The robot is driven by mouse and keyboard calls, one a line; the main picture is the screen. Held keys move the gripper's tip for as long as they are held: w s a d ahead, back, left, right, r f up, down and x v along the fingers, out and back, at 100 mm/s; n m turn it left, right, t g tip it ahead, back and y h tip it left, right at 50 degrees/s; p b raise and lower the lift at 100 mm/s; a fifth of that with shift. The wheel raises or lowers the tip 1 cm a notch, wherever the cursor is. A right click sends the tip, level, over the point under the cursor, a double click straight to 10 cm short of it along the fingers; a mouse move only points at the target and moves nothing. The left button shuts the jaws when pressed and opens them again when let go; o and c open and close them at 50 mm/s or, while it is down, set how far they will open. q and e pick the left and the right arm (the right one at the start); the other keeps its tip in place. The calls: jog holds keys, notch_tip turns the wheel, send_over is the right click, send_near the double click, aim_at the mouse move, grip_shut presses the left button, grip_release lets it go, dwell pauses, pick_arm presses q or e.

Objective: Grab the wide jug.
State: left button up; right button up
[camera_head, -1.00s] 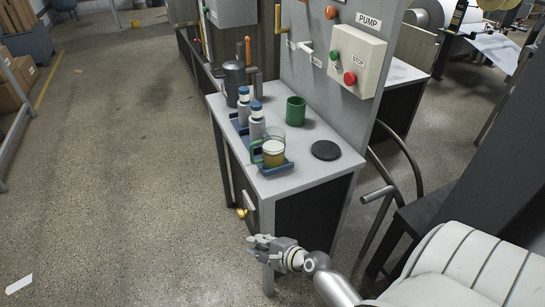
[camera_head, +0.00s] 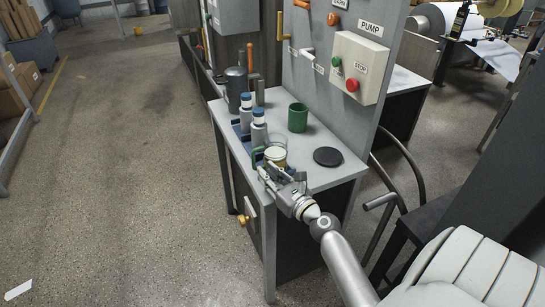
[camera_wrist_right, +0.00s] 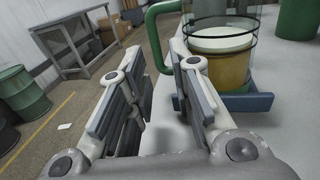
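The wide jug (camera_head: 276,153) is clear glass with a green handle and amber liquid with a pale top. It stands upright on a blue tray at the table's front. In the right wrist view, the jug (camera_wrist_right: 232,68) is at upper right, with its green handle (camera_wrist_right: 152,38) toward the space ahead of my fingers. My right gripper (camera_head: 270,172) is at the table's front edge, close to the jug and partly covering it. In the right wrist view, the right gripper (camera_wrist_right: 150,75) is open with nothing between its fingers. My left gripper is not in view.
Two grey bottles with blue caps (camera_head: 258,128) stand behind the jug on the blue tray (camera_wrist_right: 245,101). A green mug (camera_head: 298,118), a black disc (camera_head: 327,157) and a dark canister (camera_head: 236,88) share the table. A control panel (camera_head: 357,68) rises behind.

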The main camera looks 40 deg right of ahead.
aim_at(254, 166)
jog(key=shift+w, duration=0.95)
jog(key=shift+w+r, duration=0.15)
jog(key=shift+w, duration=0.35)
jog(key=w, duration=0.4)
jog(key=shift+w+a, duration=0.1)
jog(key=shift+w, duration=0.1)
grip_shut()
